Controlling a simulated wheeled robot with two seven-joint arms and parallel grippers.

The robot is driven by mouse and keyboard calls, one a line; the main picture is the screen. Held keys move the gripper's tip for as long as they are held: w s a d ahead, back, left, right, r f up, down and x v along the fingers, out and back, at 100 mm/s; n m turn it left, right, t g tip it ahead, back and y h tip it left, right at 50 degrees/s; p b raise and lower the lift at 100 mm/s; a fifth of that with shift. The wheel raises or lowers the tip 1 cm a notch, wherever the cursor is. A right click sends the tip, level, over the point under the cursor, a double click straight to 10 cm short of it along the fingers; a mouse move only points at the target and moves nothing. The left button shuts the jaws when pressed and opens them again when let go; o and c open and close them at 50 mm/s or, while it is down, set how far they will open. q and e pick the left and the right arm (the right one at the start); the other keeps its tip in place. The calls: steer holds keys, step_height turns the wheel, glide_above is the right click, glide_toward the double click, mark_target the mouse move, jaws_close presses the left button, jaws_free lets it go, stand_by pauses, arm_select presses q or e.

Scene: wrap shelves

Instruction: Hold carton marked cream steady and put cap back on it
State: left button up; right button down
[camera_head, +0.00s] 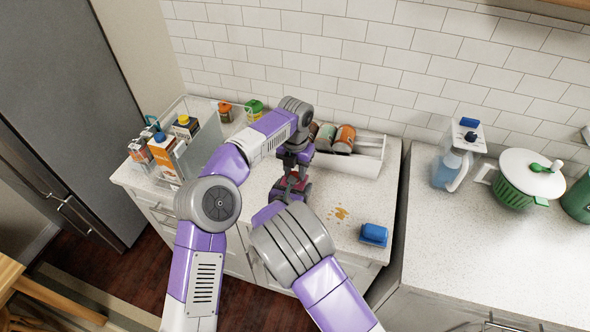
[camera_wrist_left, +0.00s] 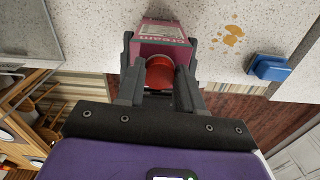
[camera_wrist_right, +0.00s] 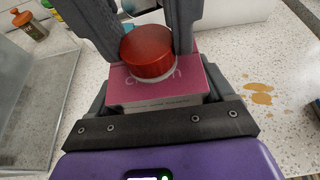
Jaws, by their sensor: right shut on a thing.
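The carton marked cream (camera_wrist_right: 150,90) is pink and white and stands on the counter, largely hidden by grippers in the head view (camera_head: 290,186). Its red cap (camera_wrist_right: 148,50) is at the top, with a pale ring showing under it; I cannot tell whether it is fully seated. My right gripper (camera_head: 278,200) comes from the near side and is shut on the carton body. My left gripper (camera_head: 293,172) comes down from above, fingers on either side of the cap (camera_wrist_left: 160,73). Whether they press it is unclear.
Several cartons and a clear bin (camera_head: 205,140) stand at the left. A white tray with cans (camera_head: 352,170) is behind. A gap separates the right counter (camera_head: 470,240).

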arm_select(q)
steer(key=o, duration=0.4)
steer(key=shift+r, duration=2.3)
steer(key=shift+c, duration=0.3)
